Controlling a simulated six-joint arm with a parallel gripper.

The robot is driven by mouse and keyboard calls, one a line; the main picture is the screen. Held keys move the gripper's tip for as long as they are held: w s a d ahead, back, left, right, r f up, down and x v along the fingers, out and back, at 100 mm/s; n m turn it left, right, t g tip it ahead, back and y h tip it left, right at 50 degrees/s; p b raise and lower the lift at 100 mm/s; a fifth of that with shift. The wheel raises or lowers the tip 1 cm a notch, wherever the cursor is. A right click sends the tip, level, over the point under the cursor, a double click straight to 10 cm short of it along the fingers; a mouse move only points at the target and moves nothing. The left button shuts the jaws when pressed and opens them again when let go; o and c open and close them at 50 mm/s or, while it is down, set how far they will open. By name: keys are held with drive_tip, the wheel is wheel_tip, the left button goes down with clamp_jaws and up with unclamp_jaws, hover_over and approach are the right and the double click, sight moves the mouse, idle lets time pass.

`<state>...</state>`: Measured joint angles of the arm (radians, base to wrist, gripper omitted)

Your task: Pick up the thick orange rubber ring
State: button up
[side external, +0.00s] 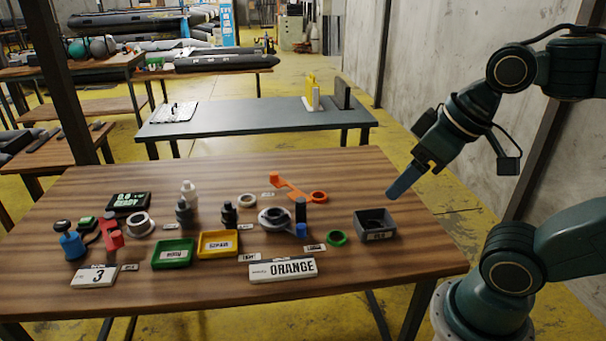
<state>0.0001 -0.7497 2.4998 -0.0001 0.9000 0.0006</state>
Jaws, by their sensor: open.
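An orange ring (319,201) lies flat on the wooden table (400,255), right of the middle. A longer orange piece (290,187) reaches up and left from it; I cannot tell whether the two are joined. My gripper (392,195) hangs above the table's right edge, to the right of the orange ring and apart from it. It points down and left, is open, and nothing shows in it. The gap between its fingers is hard to see from this side.
A dark grey box (359,228) stands below my gripper. A green ring (337,244), a blue cylinder (302,231) and a grey flanged ring (264,219) lie near the orange ring. A sign reading ORANGE (283,270) stands in front. Green (173,265) and yellow (218,255) trays are further left.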

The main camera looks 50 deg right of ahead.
drive_tip(key=shift+w+r, duration=0.1)
drive_tip(key=w+d+r+m+g, duration=0.1)
drive_tip(key=w+r+m, duration=0.15)
drive_tip(key=w, duration=0.35)
drive_tip(key=w+d+r+m, duration=0.1)
drive_tip(key=w+m, duration=0.3)
drive_tip(key=w, duration=0.2)
drive_tip(key=w+d+f+m+g+y, duration=0.1)
drive_tip(key=w+d+f+m+y, duration=0.1)
drive_tip(key=w+d+m, duration=0.75)
drive_tip(key=w+d+f+m+g+y, duration=0.1)
drive_tip(key=w+d+f+m, duration=0.2)
drive_tip(key=d+f, duration=0.6)
drive_tip(key=w+d+f+m+y, duration=0.1)
drive_tip(key=w+d+f+m, duration=0.3)
drive_tip(key=d+f, duration=0.6)
drive_tip(key=shift+w+d+f+g, duration=0.15)
drive_tip(key=shift+w+f+g, duration=0.25)
drive_tip(key=shift+w, duration=0.75)
drive_tip(key=shift+f, duration=0.1)
